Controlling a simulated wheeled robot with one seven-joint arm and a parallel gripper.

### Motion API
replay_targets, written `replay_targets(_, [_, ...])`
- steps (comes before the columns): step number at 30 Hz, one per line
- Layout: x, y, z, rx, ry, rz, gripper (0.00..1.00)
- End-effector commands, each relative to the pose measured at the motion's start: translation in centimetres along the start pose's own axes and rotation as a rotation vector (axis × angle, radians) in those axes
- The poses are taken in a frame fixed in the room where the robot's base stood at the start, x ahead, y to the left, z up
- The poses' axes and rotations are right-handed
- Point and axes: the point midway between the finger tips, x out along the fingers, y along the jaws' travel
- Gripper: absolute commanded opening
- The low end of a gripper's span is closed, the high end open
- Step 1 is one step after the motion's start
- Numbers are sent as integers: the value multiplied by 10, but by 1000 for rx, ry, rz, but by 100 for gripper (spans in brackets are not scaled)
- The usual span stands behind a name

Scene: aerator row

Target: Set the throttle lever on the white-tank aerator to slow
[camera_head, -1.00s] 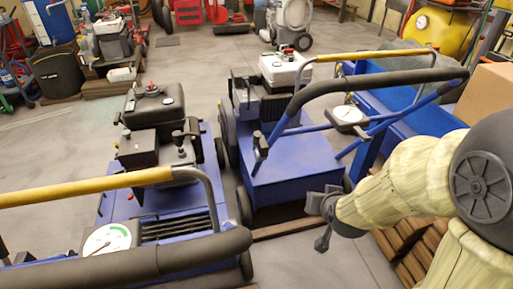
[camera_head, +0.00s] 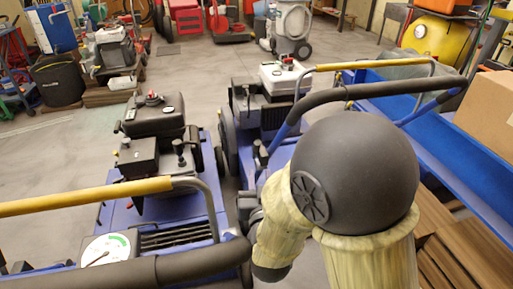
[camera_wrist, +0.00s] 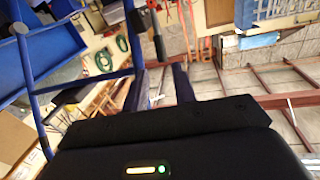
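The white-tank aerator is the right-hand of two blue machines. Its white tank (camera_head: 283,74) sits on top of a dark engine (camera_head: 262,108) in the head view. A small dark lever (camera_head: 262,155) stands at the near left of its blue deck; I cannot read its setting. My gripper (camera_head: 248,207) is low, left of my arm and between the two machines, mostly hidden by the arm. In the wrist view, my gripper (camera_wrist: 159,80) shows two dark fingers apart with nothing between them. A dark upright bar (camera_wrist: 158,42), possibly the lever, shows beyond the fingers.
The dark-tank aerator (camera_head: 155,118) stands left, with a yellow bar (camera_head: 85,195) and a gauge (camera_head: 105,250). The white-tank machine's black handlebar (camera_head: 390,88) arches behind my arm. A blue trough (camera_head: 440,150) and cardboard box (camera_head: 490,105) are at right. Open floor lies behind.

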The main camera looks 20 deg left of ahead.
Motion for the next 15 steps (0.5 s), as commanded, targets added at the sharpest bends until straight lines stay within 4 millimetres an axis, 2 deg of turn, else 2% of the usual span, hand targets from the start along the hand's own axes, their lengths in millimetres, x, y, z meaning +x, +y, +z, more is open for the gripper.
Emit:
replay_targets(5, [5,0,1,1,-1,0,27])
replay_targets(8, [15,0,1,2,1,1,27])
replay_targets(15, [54,1,2,2,1,2,27])
